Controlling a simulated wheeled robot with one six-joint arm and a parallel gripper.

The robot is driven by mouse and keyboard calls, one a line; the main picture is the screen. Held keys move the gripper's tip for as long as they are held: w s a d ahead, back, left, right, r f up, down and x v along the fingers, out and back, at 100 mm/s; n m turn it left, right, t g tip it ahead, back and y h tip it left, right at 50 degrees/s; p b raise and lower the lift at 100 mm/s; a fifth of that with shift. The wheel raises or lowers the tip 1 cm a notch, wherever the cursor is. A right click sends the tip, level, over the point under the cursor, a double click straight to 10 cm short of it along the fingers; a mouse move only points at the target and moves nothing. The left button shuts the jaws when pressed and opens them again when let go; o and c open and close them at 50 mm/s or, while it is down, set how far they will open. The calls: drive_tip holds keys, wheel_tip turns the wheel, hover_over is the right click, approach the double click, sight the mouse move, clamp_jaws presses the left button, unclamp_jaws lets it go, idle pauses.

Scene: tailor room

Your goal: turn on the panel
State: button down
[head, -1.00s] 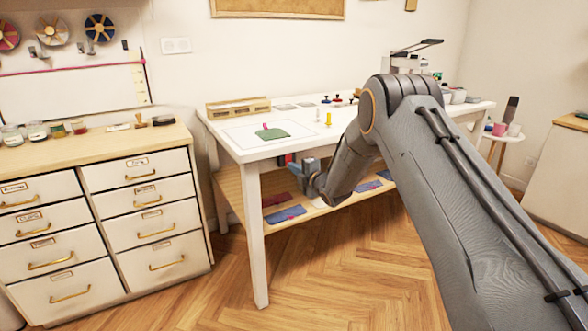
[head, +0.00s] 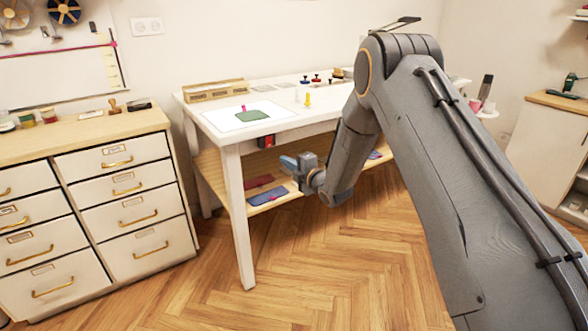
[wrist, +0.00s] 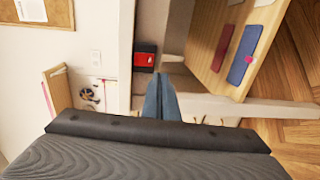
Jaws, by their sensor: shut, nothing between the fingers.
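The panel is a small red and black switch box (head: 266,141) mounted under the front edge of the white table (head: 232,151). It also shows in the wrist view (wrist: 145,57), just above and left of the fingertips. My gripper (head: 285,162) is shut and empty, a little below and to the right of the panel in the head view. Its bluish fingers (wrist: 161,82) point toward the panel's side in the wrist view. There seems to be a gap between the fingertips and the panel. The panel's on or off state cannot be told.
A wooden lower shelf (head: 212,180) under the table holds folded red and blue cloths. A table leg (head: 238,215) stands left of my gripper. A drawer cabinet (head: 95,135) is at the left. The wooden floor in front is clear.

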drive_tip(key=v, duration=0.3)
drive_tip(key=f+v, duration=0.1)
drive_tip(key=shift+s+d+r, duration=0.1)
drive_tip(key=shift+s+d, duration=0.15)
drive_tip(key=shift+d, duration=0.2)
